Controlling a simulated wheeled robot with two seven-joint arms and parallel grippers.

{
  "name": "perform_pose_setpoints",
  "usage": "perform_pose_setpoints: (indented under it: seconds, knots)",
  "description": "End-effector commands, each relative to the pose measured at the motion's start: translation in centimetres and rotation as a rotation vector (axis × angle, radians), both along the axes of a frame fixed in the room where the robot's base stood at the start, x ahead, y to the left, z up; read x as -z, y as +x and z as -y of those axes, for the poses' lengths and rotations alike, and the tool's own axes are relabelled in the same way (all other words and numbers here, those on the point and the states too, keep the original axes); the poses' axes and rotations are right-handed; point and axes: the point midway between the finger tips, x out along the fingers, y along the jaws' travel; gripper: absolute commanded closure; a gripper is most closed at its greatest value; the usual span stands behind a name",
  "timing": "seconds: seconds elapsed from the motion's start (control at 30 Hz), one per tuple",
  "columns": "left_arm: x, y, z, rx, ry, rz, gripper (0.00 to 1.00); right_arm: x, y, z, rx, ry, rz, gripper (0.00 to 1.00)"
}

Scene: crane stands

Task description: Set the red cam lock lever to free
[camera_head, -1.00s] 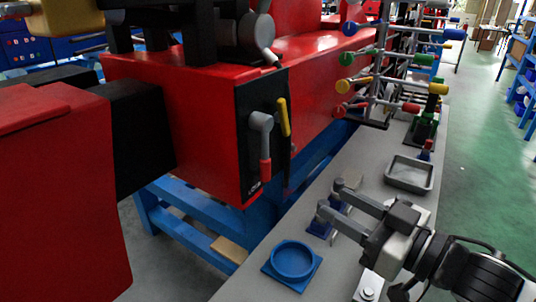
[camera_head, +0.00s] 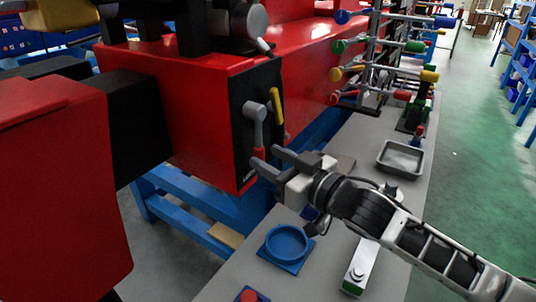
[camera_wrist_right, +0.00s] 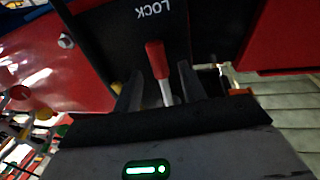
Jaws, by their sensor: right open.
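The cam lock lever has a grey hub and arm (camera_head: 255,115) and a red grip (camera_head: 258,152). It hangs down on the black plate (camera_head: 243,85) at the end of the red machine. In the right wrist view the red grip (camera_wrist_right: 156,58) shows near the upside-down word LOCK on the plate. My right gripper (camera_head: 264,157) is open at the lever's lower end. In the wrist view its fingers (camera_wrist_right: 158,88) stand on either side of the lever, with gaps visible. Contact cannot be told. My left gripper is not in view.
A yellow-handled lever (camera_head: 276,105) sits just right of the red one. A rack with coloured knobs (camera_head: 385,60) stands behind on the grey bench. A blue round dish (camera_head: 287,243) and a grey tray (camera_head: 400,157) are on the bench. The green floor at right is clear.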

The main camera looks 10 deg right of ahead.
Motion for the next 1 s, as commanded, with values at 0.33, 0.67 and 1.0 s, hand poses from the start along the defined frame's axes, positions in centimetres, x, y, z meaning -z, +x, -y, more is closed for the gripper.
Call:
perform_pose_setpoints:
  seconds: [0.33, 0.67, 1.0]
  knots:
    - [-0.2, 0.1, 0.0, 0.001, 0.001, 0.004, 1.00, 0.0, 1.1, -0.8, 0.000, -0.001, 0.000, 0.59]
    - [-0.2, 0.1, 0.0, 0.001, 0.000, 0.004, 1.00, 0.0, 1.1, -0.7, 0.000, 0.000, 0.000, 1.00]
    - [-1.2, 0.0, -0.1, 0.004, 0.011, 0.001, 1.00, -0.4, 1.3, -0.9, 0.003, 0.035, -0.034, 1.00]
